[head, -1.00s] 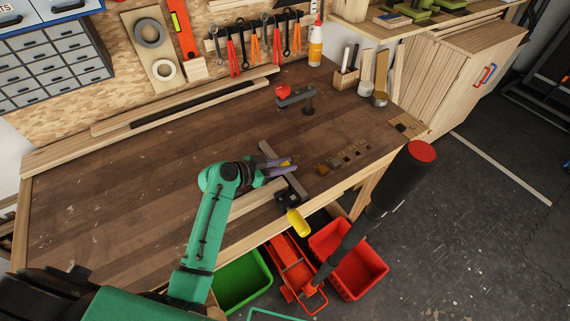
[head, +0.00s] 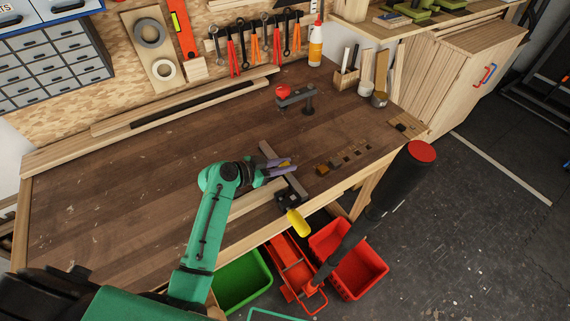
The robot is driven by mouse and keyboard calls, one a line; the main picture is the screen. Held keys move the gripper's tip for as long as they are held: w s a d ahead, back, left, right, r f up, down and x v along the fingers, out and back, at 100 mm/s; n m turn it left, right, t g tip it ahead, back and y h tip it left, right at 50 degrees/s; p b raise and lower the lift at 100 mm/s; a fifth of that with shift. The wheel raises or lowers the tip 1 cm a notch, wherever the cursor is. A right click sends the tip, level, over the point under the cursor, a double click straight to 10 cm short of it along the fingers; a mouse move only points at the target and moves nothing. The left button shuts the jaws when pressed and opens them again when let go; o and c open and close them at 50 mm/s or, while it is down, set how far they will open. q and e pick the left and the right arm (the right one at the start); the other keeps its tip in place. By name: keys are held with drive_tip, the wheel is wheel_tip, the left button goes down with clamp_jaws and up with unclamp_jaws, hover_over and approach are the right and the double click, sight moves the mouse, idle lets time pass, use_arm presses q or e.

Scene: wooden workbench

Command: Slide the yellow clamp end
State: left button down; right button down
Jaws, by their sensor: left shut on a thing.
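The clamp lies at the front edge of the bench, with a grey bar (head: 268,151) and a black sliding end (head: 287,199) with a yellow handle (head: 298,222) that hangs over the edge. My left gripper (head: 286,167) is at the clamp's bar, above the black end, with its purple-grey fingers shut. What lies between the fingers is small and partly hidden, but it appears to be the clamp. My right gripper is not in view.
A wooden board (head: 252,203) lies under the clamp at the front edge. A red-topped hold-down (head: 296,96) stands farther back. Red bins (head: 358,270) and a green bin (head: 243,281) stand below the bench.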

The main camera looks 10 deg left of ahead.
use_arm(q)
drive_tip(key=shift+w, duration=0.1)
drive_tip(key=shift+w+a+f+b, duration=0.15)
drive_tip(key=shift+w+a+b, duration=0.1)
drive_tip(key=shift+b, duration=0.2)
drive_tip(key=w+a+b, duration=0.3)
drive_tip(key=shift+w+a, duration=0.25)
idle(0.6)
drive_tip(key=c, duration=0.7)
unclamp_jaws()
